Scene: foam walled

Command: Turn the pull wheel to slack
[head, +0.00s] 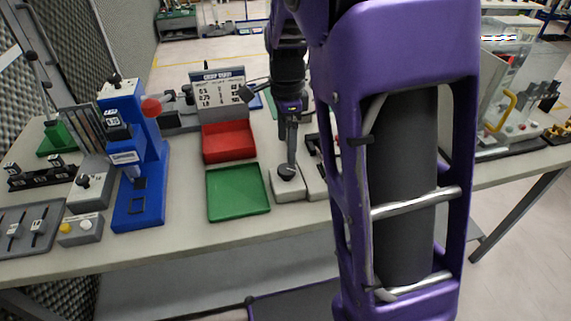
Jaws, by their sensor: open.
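I cannot pick out the pull wheel for certain. A dark round knob (245,93) on a short rod shows left of my arm's end. A grey base with a black round piece (286,171) sits on the bench below my arm. My gripper (291,120) points down over the bench, right of the red and green trays. It is small and dark here, and I see nothing held in it. My purple arm hides much of the bench behind and to the right of it.
A blue press with a red ball knob (151,107) stands at left. A red bin (228,141) under a printed card and a green tray (238,208) lie mid-bench. A clear-walled box with a yellow handle (501,110) stands at right. The front bench strip is clear.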

